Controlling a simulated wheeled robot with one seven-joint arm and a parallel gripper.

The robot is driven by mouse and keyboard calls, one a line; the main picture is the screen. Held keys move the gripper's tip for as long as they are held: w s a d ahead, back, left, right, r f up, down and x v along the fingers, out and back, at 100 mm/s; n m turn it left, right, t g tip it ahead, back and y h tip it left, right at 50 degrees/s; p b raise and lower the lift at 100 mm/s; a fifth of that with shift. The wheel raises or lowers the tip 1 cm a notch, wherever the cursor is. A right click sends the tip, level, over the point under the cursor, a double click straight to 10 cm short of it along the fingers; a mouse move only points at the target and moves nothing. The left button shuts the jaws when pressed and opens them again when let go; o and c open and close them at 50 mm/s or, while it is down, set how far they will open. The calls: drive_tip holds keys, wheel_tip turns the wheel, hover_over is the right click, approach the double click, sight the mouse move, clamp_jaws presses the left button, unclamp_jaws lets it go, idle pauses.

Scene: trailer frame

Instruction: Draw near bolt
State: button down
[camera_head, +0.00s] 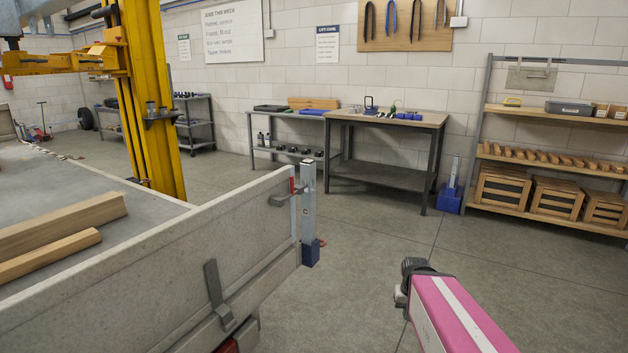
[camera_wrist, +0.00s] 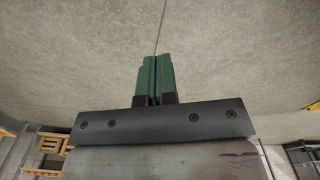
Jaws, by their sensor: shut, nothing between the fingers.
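My gripper (camera_wrist: 156,60) shows in the wrist view with its two green fingers together and nothing between them, over bare floor. In the head view my pink arm reaches in at the lower right, clear of the trailer; the fingers cannot be made out there. The grey trailer side board (camera_head: 150,270) runs to a metal corner post (camera_head: 308,210). A grey latch handle (camera_head: 283,200) with a red piece beside it sits at the board's top end by the post. A grey lever (camera_head: 217,295) hangs lower on the board. I cannot tell for sure which fitting is the bolt.
Timber beams (camera_head: 60,230) lie on the trailer bed. A yellow lift column (camera_head: 150,110) stands behind it. A workbench (camera_head: 385,125) and a shelf with wooden crates (camera_head: 555,197) line the wall.

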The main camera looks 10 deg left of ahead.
drive_tip(key=shift+w+d, duration=0.15)
drive_tip(key=shift+w, duration=0.2)
drive_tip(key=w+a+r+y, duration=0.4)
drive_tip(key=w+a+r, duration=0.1)
drive_tip(key=a+r, duration=0.25)
drive_tip(key=w+a+r+y, duration=0.4)
drive_tip(key=a+r+y, duration=0.15)
drive_tip(key=a, duration=0.25)
drive_tip(key=w+a+r+n+g+y, duration=0.1)
drive_tip(key=a+r+y, duration=0.3)
drive_tip(key=r, duration=0.8)
drive_tip(key=w+a+r+n+g+y, duration=0.1)
drive_tip(key=a+r, duration=0.5)
drive_tip(key=r, duration=0.6)
drive_tip(key=w+g+y, duration=0.1)
drive_tip(key=w+y, duration=0.1)
drive_tip(key=y, duration=0.1)
drive_tip(key=shift+a+r, duration=0.15)
drive_tip(key=shift+a, duration=0.2)
